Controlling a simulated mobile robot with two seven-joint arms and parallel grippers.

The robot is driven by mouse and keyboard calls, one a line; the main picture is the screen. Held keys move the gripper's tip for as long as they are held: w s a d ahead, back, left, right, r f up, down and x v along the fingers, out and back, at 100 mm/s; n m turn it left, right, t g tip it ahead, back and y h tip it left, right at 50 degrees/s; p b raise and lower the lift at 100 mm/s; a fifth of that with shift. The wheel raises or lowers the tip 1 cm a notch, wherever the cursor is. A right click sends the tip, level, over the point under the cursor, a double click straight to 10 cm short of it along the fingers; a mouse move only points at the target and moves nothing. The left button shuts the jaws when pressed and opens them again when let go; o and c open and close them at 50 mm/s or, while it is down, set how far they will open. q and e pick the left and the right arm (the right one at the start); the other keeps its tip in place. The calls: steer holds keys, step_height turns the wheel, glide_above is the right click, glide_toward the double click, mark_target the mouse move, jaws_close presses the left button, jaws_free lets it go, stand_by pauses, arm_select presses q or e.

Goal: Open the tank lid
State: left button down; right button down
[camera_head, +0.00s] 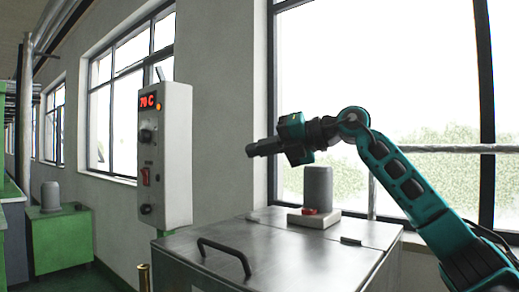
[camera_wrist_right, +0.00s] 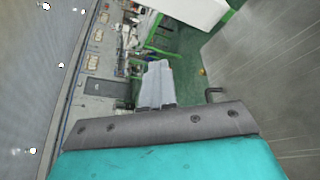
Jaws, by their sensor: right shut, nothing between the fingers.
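The metal tank (camera_head: 290,255) stands in front of me with its flat lid (camera_head: 225,258) shut. A dark bar handle (camera_head: 224,254) rises from the lid near its front left part. My right gripper (camera_head: 250,150) is shut and empty, raised above the tank and pointing left, well apart from the handle. In the right wrist view the shut gripper fingers (camera_wrist_right: 155,85) show above a blurred background, and what seems to be the dark handle (camera_wrist_right: 215,95) is at the right. My left gripper is in neither view.
A grey control box (camera_head: 165,155) with a red 70 C display stands behind the tank's left side. A grey cylinder (camera_head: 318,184) on a pale base with a red part stands on the tank's rear top. A green cabinet (camera_head: 62,240) is at the far left.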

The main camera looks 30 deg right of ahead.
steer(key=c, duration=1.9)
jaws_free()
steer(key=o, duration=0.7)
steer(key=shift+o, duration=0.2)
steer(key=shift+d, duration=0.1)
steer(key=v, duration=1.2)
steer(key=shift+s+d, duration=0.25)
steer(key=shift+s, duration=0.05)
steer(key=shift+c, duration=0.2)
